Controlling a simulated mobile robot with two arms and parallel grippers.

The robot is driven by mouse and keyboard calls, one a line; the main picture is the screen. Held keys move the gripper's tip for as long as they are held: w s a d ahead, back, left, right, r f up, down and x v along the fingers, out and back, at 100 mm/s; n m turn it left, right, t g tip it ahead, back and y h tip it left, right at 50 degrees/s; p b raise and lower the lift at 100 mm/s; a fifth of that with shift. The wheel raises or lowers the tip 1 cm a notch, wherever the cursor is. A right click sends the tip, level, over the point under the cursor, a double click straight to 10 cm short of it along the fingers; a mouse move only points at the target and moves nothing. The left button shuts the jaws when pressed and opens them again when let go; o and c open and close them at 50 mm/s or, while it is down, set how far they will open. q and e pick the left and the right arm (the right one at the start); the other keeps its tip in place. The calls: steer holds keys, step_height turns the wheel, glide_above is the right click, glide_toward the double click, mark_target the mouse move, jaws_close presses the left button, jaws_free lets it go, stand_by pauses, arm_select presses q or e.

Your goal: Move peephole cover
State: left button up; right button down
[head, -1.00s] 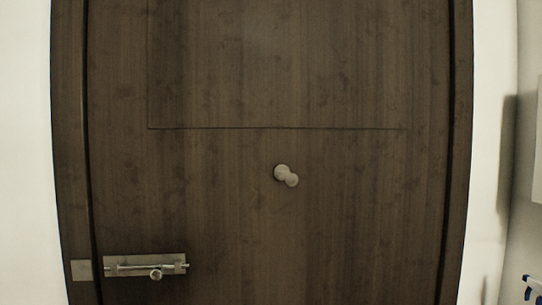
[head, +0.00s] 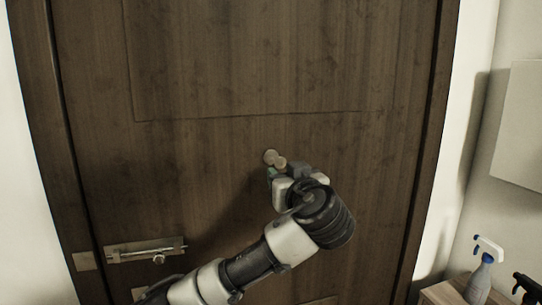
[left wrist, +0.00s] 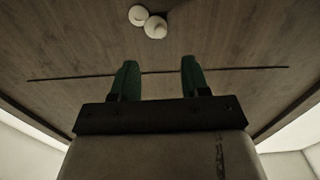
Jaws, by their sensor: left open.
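The peephole cover (head: 280,162) is a small pale round disc on the dark wooden door (head: 200,70). My left gripper (head: 280,173) is just below and right of the cover in the head view. In the left wrist view its two green fingers (left wrist: 159,65) are spread apart and empty, with nothing between them. My right gripper is not in view.
A metal slide bolt (head: 146,249) is on the door's lower left. A spray bottle (head: 483,270) stands on a wooden surface (head: 440,293) at the lower right, beside a dark item (head: 527,287). The door around the cover is flat and clear.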

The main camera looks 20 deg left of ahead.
mark_target(271, 162)
arm_select(q)
steer(key=p+x, duration=0.4)
steer(key=x, duration=0.3)
steer(key=shift+w+a+r, duration=0.15)
steer(key=shift+a+r, duration=0.05)
steer(key=shift+a, duration=0.1)
steer(key=shift+w+a+f, duration=0.2)
steer(key=shift+w+f, duration=0.05)
steer(key=shift+w, duration=0.35)
jaws_close()
